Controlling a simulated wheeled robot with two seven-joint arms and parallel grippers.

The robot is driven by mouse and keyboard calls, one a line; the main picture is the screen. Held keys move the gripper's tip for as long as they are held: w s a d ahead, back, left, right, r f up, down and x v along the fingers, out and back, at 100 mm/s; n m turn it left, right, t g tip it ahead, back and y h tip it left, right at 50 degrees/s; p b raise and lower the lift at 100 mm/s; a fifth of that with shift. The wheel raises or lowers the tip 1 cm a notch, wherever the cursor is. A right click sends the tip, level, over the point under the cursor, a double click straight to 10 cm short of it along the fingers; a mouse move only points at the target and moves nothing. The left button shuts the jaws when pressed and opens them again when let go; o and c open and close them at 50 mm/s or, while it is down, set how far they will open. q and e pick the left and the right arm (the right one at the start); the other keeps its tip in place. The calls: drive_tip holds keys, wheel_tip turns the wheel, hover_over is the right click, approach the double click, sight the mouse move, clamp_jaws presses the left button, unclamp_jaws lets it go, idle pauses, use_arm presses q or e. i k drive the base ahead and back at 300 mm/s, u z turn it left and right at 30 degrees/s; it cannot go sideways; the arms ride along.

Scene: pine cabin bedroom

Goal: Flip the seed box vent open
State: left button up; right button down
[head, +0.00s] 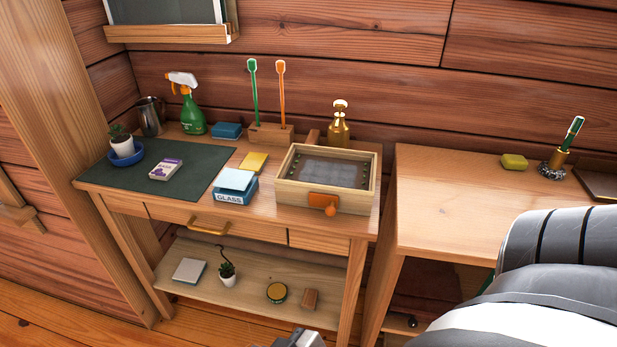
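The seed box (357,203) is a pale wooden box with a dark, partly clear top, on the right end of the left desk. Its orange vent flap (318,199) sits on the front wall, with a round orange knob (330,210) at its lower edge. The flap looks flat against the wall, so the vent appears shut. Nothing touches it. My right arm fills the lower right corner, but its fingers do not show. A small grey part of mine shows at the bottom edge; I cannot tell which arm it belongs to. No gripper fingers are visible.
Left of the box are a GLASS-labelled blue box (230,197), a yellow pad (253,161) and a toothbrush holder (270,133). A brass bottle (339,128) stands behind it. A second desk (455,210) is to the right, across a narrow gap. A low shelf (250,275) lies below.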

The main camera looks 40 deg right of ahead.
sight(329, 202)
drive_tip(key=i, duration=0.35)
drive_tip(key=z, duration=1.3)
